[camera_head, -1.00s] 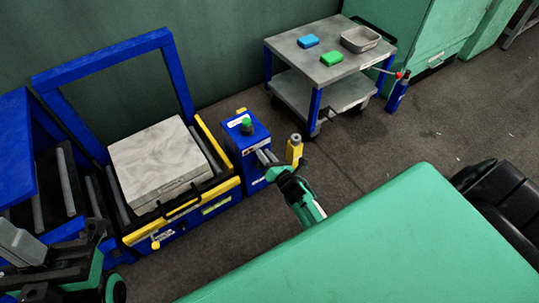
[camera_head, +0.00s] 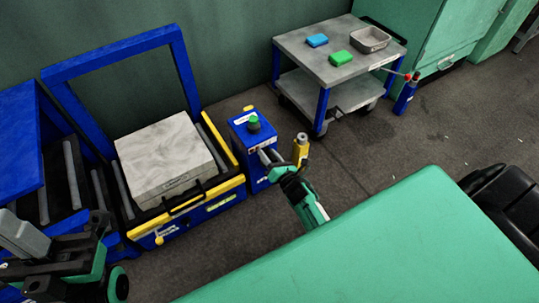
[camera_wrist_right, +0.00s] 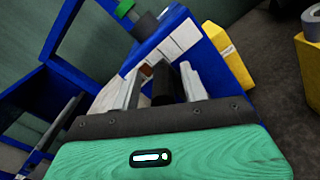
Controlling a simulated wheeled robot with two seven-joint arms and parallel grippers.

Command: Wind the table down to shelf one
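The table with a pale stone-like slab (camera_head: 165,155) stands in a blue frame with a yellow front at the left of the head view. A blue control post (camera_head: 240,133) with a green knob (camera_head: 253,123) stands just right of it. My right gripper (camera_head: 266,156) is at the post's front face. In the right wrist view its fingers (camera_wrist_right: 162,85) are apart, on either side of a black rod-like part (camera_wrist_right: 163,88) on the post; firm contact cannot be told. My left gripper (camera_head: 22,236) is at the lower left, with its finger gap unclear.
A yellow post (camera_head: 301,149) stands close right of my right gripper. Open floor lies between cart and control post.

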